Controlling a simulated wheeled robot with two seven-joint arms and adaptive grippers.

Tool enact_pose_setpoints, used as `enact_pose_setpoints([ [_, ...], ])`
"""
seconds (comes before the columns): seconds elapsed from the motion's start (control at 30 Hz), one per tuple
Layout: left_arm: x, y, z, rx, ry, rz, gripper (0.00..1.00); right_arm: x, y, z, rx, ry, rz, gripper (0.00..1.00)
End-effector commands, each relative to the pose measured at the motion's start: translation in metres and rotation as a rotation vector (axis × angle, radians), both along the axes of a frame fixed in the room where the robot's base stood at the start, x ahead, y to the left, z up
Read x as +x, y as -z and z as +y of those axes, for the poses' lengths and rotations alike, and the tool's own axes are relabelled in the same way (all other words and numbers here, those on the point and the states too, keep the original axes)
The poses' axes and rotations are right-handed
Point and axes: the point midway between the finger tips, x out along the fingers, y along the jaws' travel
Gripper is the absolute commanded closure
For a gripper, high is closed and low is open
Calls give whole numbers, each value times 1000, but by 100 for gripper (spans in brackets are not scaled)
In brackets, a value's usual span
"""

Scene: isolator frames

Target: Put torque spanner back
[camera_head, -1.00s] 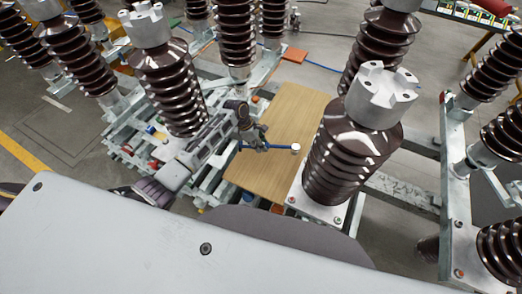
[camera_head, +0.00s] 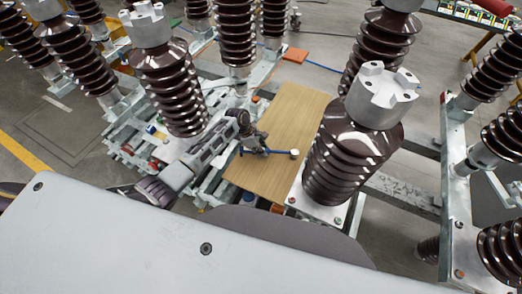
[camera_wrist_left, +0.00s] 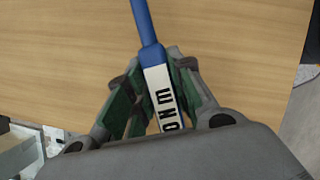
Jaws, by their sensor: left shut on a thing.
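The torque spanner (camera_head: 278,152) is a blue bar with a pale round head at its right end, seen over the wooden board (camera_head: 290,105) in the head view. My left gripper (camera_head: 262,150) is shut on it. In the left wrist view my left gripper (camera_wrist_left: 155,95) has its green-padded fingers on both sides of the spanner's white lettered part, and the blue shaft of the torque spanner (camera_wrist_left: 145,22) runs up over the wood. The spanner's head is out of the wrist view. I cannot tell whether the spanner touches the board. My right gripper is not in view.
A brown ribbed insulator (camera_head: 345,150) with a grey metal cap stands just right of the board. Another insulator (camera_head: 170,80) stands to the left. The board's far part is bare.

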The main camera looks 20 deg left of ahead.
Motion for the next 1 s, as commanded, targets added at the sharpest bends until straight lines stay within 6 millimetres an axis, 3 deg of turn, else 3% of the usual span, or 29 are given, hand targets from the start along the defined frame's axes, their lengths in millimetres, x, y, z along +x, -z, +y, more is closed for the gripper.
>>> enact_pose_setpoints([
  [0.47,1,2,-1,-2,0,-3,100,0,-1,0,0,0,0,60],
  [0.5,0,3,0,0,0,0,72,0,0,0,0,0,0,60],
  [0.63,0,3,0,1,0,0,56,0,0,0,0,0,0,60],
  [1.0,0,3,0,1,0,0,56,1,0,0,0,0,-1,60],
])
